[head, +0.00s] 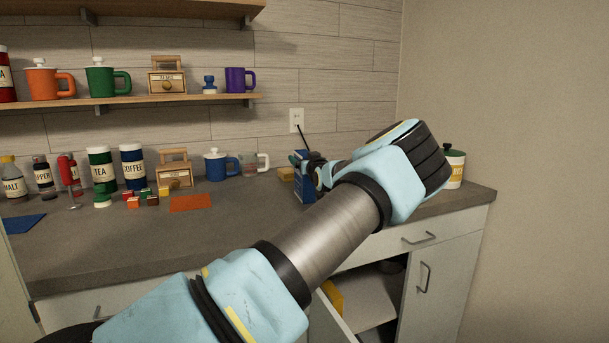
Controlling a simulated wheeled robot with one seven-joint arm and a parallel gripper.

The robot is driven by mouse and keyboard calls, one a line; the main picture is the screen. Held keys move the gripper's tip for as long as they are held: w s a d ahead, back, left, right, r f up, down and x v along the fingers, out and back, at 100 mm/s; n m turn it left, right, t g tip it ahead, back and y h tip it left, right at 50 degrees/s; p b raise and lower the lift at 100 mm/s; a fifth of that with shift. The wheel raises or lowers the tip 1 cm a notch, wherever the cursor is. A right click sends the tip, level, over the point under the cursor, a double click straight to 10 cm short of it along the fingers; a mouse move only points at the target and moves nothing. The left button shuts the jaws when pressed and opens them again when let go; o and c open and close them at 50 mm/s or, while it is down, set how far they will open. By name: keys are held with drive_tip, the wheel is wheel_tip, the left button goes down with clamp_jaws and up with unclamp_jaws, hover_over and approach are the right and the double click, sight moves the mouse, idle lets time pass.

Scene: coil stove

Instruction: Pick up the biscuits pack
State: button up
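I cannot make out for certain which thing is the biscuits pack. A blue box (303,187) stands on the counter behind my wrist, partly hidden by it; its label is too small to read. A small yellow block (286,174) lies on the counter just left of it. A yellow thing (333,297) shows inside the open lower cupboard, partly covered by my arm. My gripper (317,168) is at the blue box, largely hidden by my wrist; its fingers are not clear, and I cannot tell whether they touch the box.
Jars, small blocks, a wooden box (174,174), a blue mug (216,165) and a glass mug (252,163) stand on the counter (110,232). A white canister (455,167) is at the right end. A shelf (140,102) holds mugs above. A lower cupboard door stands open.

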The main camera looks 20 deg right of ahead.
drive_tip(key=shift+c, duration=0.3)
clamp_jaws()
idle(0.4)
drive_tip(key=shift+r, duration=0.1)
